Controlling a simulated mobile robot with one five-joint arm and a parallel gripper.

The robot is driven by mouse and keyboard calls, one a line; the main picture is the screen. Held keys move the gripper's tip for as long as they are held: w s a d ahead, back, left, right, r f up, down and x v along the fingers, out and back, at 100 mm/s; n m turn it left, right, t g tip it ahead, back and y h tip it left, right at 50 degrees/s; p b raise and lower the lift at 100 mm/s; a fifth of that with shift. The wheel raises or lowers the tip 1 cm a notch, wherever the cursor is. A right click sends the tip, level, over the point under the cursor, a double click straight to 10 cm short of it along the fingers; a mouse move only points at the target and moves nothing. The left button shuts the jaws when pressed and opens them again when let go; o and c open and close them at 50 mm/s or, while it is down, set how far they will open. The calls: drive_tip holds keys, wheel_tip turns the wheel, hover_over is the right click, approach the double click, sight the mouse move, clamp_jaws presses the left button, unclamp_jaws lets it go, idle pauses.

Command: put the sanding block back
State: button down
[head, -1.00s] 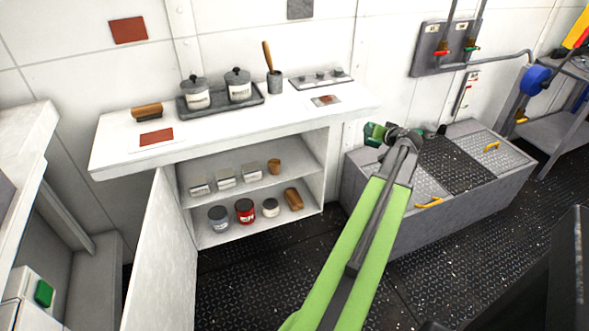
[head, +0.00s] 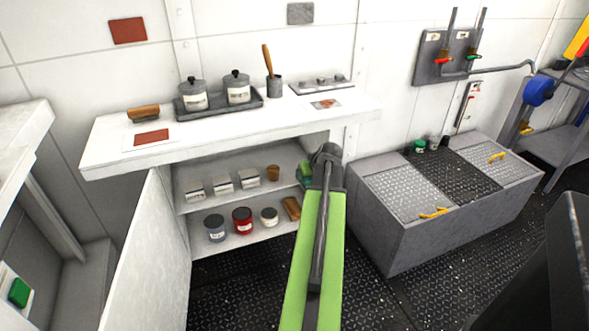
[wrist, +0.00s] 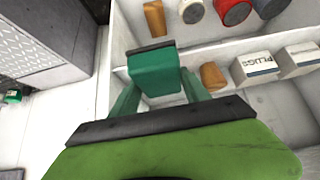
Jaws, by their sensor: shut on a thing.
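My gripper (wrist: 157,95) is shut on a green block with a dark strip along one face, which I take as the sanding block (wrist: 155,72). In the head view the green block (head: 304,173) shows small at the right end of the open cabinet's upper shelf (head: 238,192), partly hidden by my arm. In the wrist view it is tilted in front of the shelves, close to a wooden cup (wrist: 212,76). I cannot tell whether it touches the shelf.
The upper shelf holds several white boxes (head: 223,183); the lower one holds jars (head: 242,219) and a brown block (head: 291,208). The cabinet door (head: 143,255) stands open at left. The counter (head: 200,132) carries a wooden-backed block (head: 143,113), canisters (head: 237,88) and picture cards (head: 151,138).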

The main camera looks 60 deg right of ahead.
drive_tip(key=w+d, duration=0.2)
drive_tip(key=w, duration=0.1)
drive_tip(key=w+d, duration=0.4)
drive_tip(key=w, duration=0.1)
drive_tip(key=shift+w+d, duration=0.15)
drive_tip(key=shift+w, duration=0.15)
drive_tip(key=f+b, duration=0.4)
drive_tip(key=shift+w+d, duration=0.35)
drive_tip(key=shift+w, duration=0.05)
drive_tip(key=shift+r, duration=0.3)
drive_tip(key=shift+f, duration=0.25)
drive_tip(key=c, duration=0.6)
unclamp_jaws()
drive_tip(key=shift+r, duration=0.1)
drive_tip(key=shift+o, duration=0.4)
drive_tip(key=shift+r, duration=0.1)
